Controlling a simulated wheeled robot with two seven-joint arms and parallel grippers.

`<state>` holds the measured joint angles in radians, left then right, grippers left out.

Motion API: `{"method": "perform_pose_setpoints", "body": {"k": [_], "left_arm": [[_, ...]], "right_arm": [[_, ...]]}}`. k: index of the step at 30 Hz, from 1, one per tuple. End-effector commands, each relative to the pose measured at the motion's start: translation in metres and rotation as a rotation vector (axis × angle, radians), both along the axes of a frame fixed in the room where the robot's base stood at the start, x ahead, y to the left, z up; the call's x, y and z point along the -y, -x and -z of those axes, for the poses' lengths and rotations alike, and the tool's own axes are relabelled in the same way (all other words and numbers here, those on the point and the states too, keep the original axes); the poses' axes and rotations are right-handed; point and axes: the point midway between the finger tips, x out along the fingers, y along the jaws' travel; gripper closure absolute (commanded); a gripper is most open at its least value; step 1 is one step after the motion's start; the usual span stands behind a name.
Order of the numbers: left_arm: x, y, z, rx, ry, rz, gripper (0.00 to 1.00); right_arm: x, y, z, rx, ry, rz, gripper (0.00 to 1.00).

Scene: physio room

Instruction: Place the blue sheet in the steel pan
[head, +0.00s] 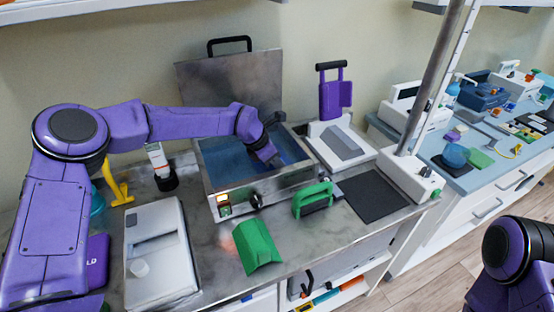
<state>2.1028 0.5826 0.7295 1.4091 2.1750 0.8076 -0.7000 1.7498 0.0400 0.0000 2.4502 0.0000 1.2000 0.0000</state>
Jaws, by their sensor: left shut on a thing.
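The steel pan (285,178) is an open rectangular metal bath on the steel counter, with its lid raised behind it. Blue shows inside the pan on both sides of my left gripper, and I take this to be the blue sheet (226,162). I cannot tell it clearly from water or the pan floor. My left gripper (268,155) reaches down into the pan opening, shut on the sheet; its fingertips are hard to make out. Only a link of my right arm shows at lower right; its gripper is out of view.
The raised lid (228,85) stands behind the pan. A green handled tool (313,200), a green packet (257,246) and a dark mat (372,193) lie in front and right. A white device (160,250) stands left, near a yellow clamp (116,187). A metal post rises at right.

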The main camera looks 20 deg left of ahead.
Motion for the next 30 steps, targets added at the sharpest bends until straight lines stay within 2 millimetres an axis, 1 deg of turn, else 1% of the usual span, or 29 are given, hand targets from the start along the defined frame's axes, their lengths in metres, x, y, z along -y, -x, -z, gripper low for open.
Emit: {"method": "perform_pose_setpoints", "body": {"k": [3,8,9,11,19,21,23,26,30], "left_arm": [[0.000,0.000,0.000,0.001,0.001,0.000,1.00],[0.000,0.000,0.006,-0.001,0.001,0.000,1.00],[0.000,0.000,0.005,-0.001,0.001,0.000,0.80],[0.000,0.000,0.004,-0.001,0.001,0.000,0.61],[0.000,0.000,0.003,0.000,0.000,-0.001,0.61],[0.000,0.000,-0.003,0.001,-0.001,0.000,0.61],[-0.003,0.001,-0.007,0.003,0.001,-0.002,0.61],[-0.012,0.009,-0.025,0.005,0.003,-0.003,0.61],[-0.026,0.022,-0.058,0.006,0.004,-0.003,0.61]], "right_arm": [[0.000,0.000,0.001,0.000,0.000,0.000,0.57],[0.000,0.000,0.006,0.000,0.000,0.000,0.57],[0.000,0.000,0.005,0.000,0.000,0.000,0.57],[0.000,0.000,0.004,0.000,0.000,0.000,0.57],[0.000,0.000,0.004,0.000,0.000,0.000,0.57],[0.000,0.000,-0.002,0.000,0.000,0.000,0.57],[0.000,0.000,0.003,0.001,0.001,0.000,0.57],[0.000,0.000,0.009,0.001,0.001,0.000,0.57],[0.000,0.000,0.017,0.000,0.000,0.000,0.57]]}}
